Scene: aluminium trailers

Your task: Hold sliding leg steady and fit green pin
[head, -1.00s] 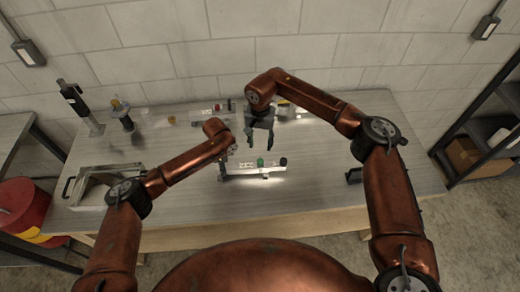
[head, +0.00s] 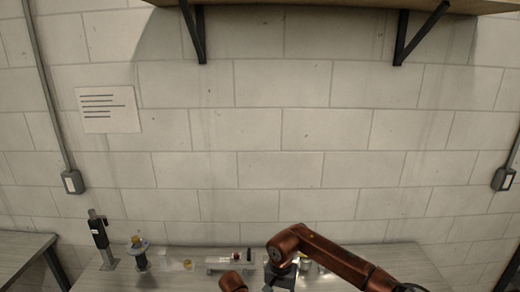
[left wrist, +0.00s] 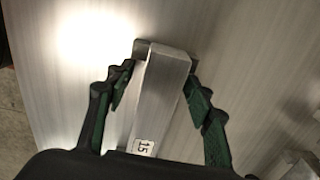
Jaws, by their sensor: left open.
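In the left wrist view, a bare aluminium bar (left wrist: 164,85) marked "15" runs between the fingers of my left gripper (left wrist: 159,84). The fingers stand on both sides of the bar, apart, and the gripper is open. I cannot tell whether this bar is the sliding leg. In the head view, only a piece of my left arm shows at the bottom edge. My right gripper (head: 280,281) is cut off by the bottom edge, so its fingertips are hidden. No green pin shows in the current views.
At the back of the bench (head: 180,279) stand a black-topped post (head: 99,236), a grey-blue device with a yellow top (head: 138,251) and a pale fixture (head: 217,263) with a red piece (head: 236,256). A shelf on brackets (head: 330,4) hangs above on the block wall.

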